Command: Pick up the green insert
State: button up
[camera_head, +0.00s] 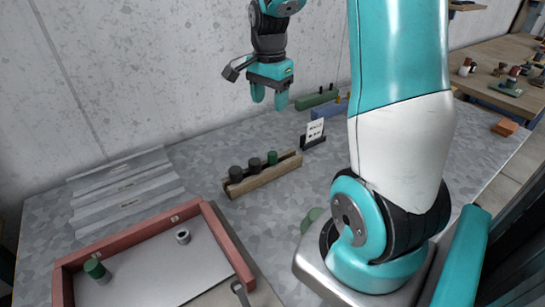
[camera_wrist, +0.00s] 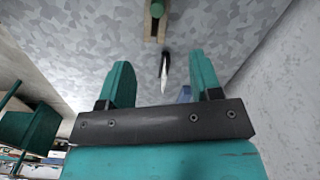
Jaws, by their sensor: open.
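A wooden rack (camera_head: 262,180) stands on the grey table and holds two dark inserts (camera_head: 245,168) and one green insert (camera_head: 272,158) at its right end. In the wrist view the rack's end (camera_wrist: 150,30) shows at the top, with a green insert (camera_wrist: 157,9) in it. Another green cylinder (camera_head: 94,268) stands in the red-rimmed tray (camera_head: 144,235). My gripper (camera_head: 269,104) is open and empty, above and behind the rack, pointing down. In the wrist view its two teal fingers (camera_wrist: 160,68) are apart.
A small sign (camera_head: 314,132) stands right of the rack. Green and blue blocks (camera_head: 318,98) lie behind it. A grey ring (camera_head: 182,237) is in the tray. Grey strips (camera_head: 125,190) lie at left. A green object (camera_head: 311,217) is partly hidden by my arm.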

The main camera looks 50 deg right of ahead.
jog(key=p, duration=0.2)
send_near(273, 153)
jog(key=f, duration=0.5)
jog(key=shift+w, duration=0.2)
jog(key=shift+s+f+p, duration=0.15)
jog(key=shift+f+p, duration=0.4)
jog(key=shift+f, duration=2.25)
jog(key=c, duration=1)
